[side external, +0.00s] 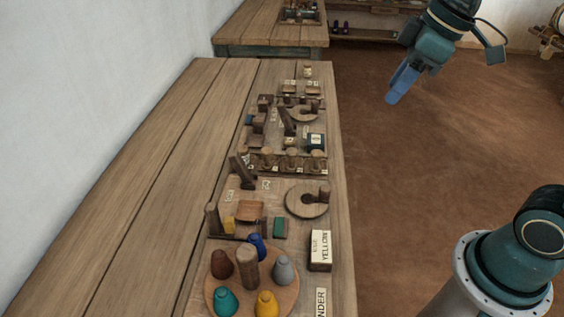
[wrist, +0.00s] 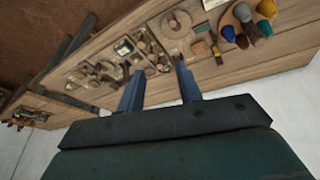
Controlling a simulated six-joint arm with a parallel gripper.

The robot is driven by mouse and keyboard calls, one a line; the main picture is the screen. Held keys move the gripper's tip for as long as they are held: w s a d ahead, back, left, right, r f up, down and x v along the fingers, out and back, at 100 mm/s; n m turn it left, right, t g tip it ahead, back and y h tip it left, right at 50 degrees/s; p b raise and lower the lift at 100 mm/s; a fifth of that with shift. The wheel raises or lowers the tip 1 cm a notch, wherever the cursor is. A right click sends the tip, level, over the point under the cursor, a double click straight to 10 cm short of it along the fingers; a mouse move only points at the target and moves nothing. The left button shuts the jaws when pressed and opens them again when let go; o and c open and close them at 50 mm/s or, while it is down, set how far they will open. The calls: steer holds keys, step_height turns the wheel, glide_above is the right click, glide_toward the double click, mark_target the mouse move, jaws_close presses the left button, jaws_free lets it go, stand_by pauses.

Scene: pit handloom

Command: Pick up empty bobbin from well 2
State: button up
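A dark wooden rack (side external: 285,172) stands across the table in the side external view. Pale wooden bobbins stand upright in it: a left one (side external: 266,158), a middle one (side external: 291,158) and a right one (side external: 317,160). They look bare of thread. The well numbers are too small to read, so I cannot tell which is well 2. My gripper (side external: 392,98) hangs in the air right of the table, apart from the rack. In the wrist view the two blue fingers of my gripper (wrist: 159,66) are spread with nothing held between them.
A round board (side external: 226,300) at the near end holds several coloured cones around a wooden post. The table's left side (side external: 150,180) is clear.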

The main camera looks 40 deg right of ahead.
steer(key=w+f+n+g+y, duration=0.1)
steer(key=w+f+n, duration=0.15)
steer(key=w, duration=0.45)
steer(key=n+g+y, duration=0.2)
steer(key=n+g, duration=0.1)
steer(key=n, duration=0.7)
glide_above(294, 150)
steer(key=d, duration=0.5)
step_height(294, 150, down, 14)
steer(key=shift+a, duration=0.2)
steer(key=shift+f, duration=0.15)
steer(key=shift+x, duration=4.2)
steer(key=shift+a, duration=0.2)
steer(key=shift+x, duration=2.55)
steer(key=shift+a, duration=0.1)
